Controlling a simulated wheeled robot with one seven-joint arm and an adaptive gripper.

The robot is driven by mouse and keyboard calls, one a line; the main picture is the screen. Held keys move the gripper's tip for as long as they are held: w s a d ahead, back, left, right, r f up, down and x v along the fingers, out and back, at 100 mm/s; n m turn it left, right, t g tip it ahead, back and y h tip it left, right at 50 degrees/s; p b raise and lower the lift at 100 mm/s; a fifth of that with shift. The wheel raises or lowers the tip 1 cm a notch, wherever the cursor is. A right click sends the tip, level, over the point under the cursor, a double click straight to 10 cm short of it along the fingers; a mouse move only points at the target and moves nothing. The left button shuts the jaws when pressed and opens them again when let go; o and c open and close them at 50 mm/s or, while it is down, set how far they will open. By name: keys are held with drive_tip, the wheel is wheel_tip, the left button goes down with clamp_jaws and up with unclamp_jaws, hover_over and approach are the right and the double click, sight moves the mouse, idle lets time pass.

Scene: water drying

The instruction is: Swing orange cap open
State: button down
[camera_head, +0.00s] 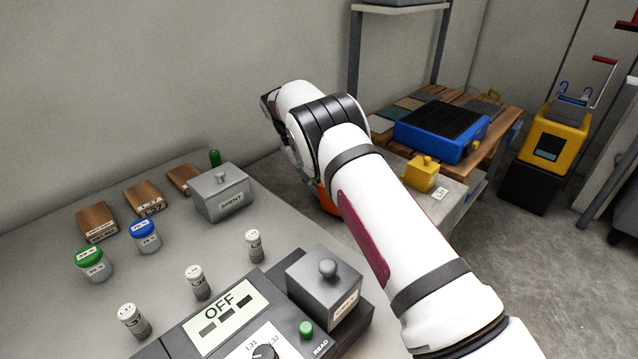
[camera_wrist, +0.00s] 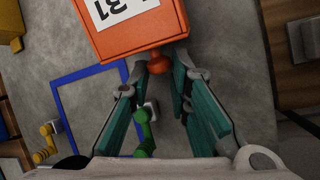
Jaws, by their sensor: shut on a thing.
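The orange cap (camera_wrist: 130,38) is a boxy orange piece with a white label reading 31, at the top of the wrist view. A round orange knob (camera_wrist: 158,64) sticks out from its near side. My gripper (camera_wrist: 160,70) has its teal fingers on either side of this knob and is shut on it. In the head view only a sliver of orange (camera_head: 326,198) shows behind my white arm. My gripper is hidden there, so the cap's hinge and any opening under it cannot be seen.
A blue square outline (camera_wrist: 92,72) marks the grey surface, with a green piece (camera_wrist: 145,138) near its edge. A yellow lidded box (camera_head: 421,174) stands right of my arm. A grey SPENT box (camera_head: 222,195) and several small jars occupy the left bench.

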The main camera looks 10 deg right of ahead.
drive_tip(key=shift+s+a+f, duration=0.15)
drive_tip(key=shift+a+f, duration=0.1)
drive_tip(key=shift+a, duration=0.3)
drive_tip(key=c, duration=1.5)
unclamp_jaws()
drive_tip(key=shift+d+r, duration=0.1)
drive_tip(key=shift+d, duration=0.1)
drive_tip(key=shift+r, duration=0.5)
wheel_tip(320, 180, up, 9)
